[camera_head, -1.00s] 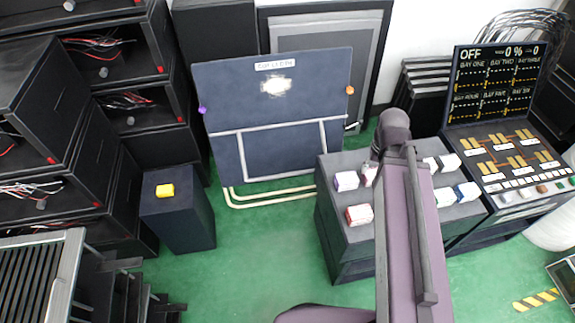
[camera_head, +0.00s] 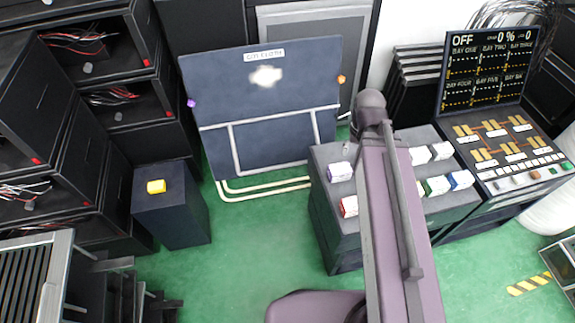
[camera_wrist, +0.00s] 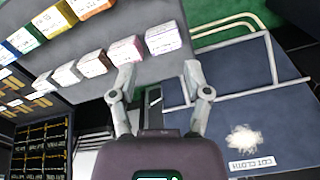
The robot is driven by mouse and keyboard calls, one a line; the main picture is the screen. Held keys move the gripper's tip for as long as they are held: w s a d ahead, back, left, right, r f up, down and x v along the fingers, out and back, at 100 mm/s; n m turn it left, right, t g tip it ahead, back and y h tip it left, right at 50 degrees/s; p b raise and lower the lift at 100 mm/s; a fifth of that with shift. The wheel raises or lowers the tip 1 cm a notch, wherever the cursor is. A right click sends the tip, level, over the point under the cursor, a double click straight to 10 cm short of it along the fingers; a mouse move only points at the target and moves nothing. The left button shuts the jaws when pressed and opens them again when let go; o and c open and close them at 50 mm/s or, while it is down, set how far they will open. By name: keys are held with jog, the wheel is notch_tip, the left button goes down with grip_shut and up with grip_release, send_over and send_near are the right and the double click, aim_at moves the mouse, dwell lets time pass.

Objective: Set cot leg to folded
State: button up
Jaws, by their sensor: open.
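The cot is a dark blue upright panel (camera_head: 265,95) with a "COT CLOTH" label, left of my arm in the head view. Light grey bars (camera_head: 232,150) form a frame across its lower half. A pale bent tube (camera_head: 262,194) lies low at its foot, near the floor. I cannot tell which of these is the leg. In the wrist view the panel (camera_wrist: 255,110) is at right, with its grey bars (camera_wrist: 225,97) beside my gripper. My gripper (camera_wrist: 158,70) is open, its fingers apart and apparently empty. In the head view my arm hides it.
A dark stand with several labelled coloured blocks (camera_head: 349,206) is right of the cot. A control console (camera_head: 505,150) is farther right. Green floor (camera_head: 240,260) is clear in front.

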jog(key=w+a+f+m+b, duration=0.45)
jog(key=w+f+b, duration=0.25)
jog(key=f+b, duration=0.2)
jog(key=w+a+f+m+b, duration=0.3)
jog(key=w+a+f+b, duration=0.35)
jog(key=f+b, duration=0.2)
jog(key=m+t+b, duration=0.1)
jog(key=m+b, duration=0.6)
jog(key=b, duration=0.6)
send_over(286, 165)
jog(key=s, duration=0.1)
notch_tip(286, 165, down, 13)
jog(key=shift+d+f, duration=0.15)
jog(key=shift+d, duration=0.1)
jog(key=shift+f, duration=0.2)
jog(key=f+b, duration=0.9)
jog(key=w+f+b, duration=0.1)
jog(key=f+b, duration=0.3)
jog(key=shift+a+f, duration=0.15)
grip_shut()
jog(key=shift+s, duration=0.15)
